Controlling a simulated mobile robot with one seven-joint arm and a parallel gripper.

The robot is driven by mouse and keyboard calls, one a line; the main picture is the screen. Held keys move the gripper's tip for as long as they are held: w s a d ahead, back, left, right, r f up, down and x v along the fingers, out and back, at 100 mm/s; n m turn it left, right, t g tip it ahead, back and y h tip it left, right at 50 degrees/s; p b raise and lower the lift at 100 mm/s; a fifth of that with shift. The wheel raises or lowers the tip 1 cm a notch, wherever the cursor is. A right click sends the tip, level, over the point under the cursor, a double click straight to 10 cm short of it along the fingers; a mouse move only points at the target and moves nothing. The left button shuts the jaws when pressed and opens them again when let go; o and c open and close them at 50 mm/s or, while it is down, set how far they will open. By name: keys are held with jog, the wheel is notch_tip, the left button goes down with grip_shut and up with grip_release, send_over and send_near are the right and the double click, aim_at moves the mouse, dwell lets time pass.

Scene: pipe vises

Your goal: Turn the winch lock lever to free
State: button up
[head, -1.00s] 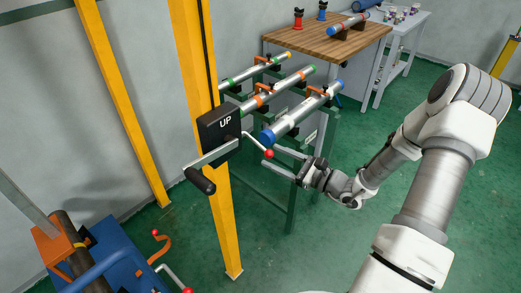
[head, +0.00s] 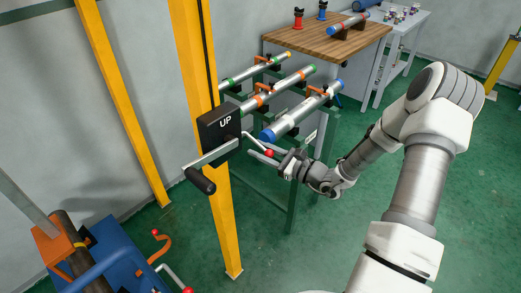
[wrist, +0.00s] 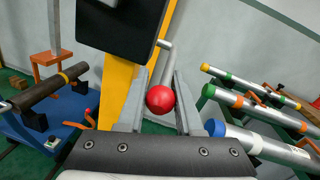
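The winch is a black box marked UP (head: 219,127) on a yellow post, with a crank handle (head: 201,181) at its lower left. The lock lever (head: 255,142) is a thin grey rod from the box's right side, ending in a red ball (head: 269,153). In the wrist view the ball (wrist: 160,99) shows large between my two fingers, with the rod running up behind it. My gripper (head: 259,150) is open, its fingers on either side of the ball. I cannot tell whether either finger touches it.
A rack holds several silver pipes (head: 297,118) just right of the lever, and the blue-capped pipe end (head: 267,136) is close to my fingers. The yellow post (head: 224,220) stands left. Green floor is open below my gripper.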

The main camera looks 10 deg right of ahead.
grip_shut()
jog(key=shift+f, duration=0.15)
dwell(0.9)
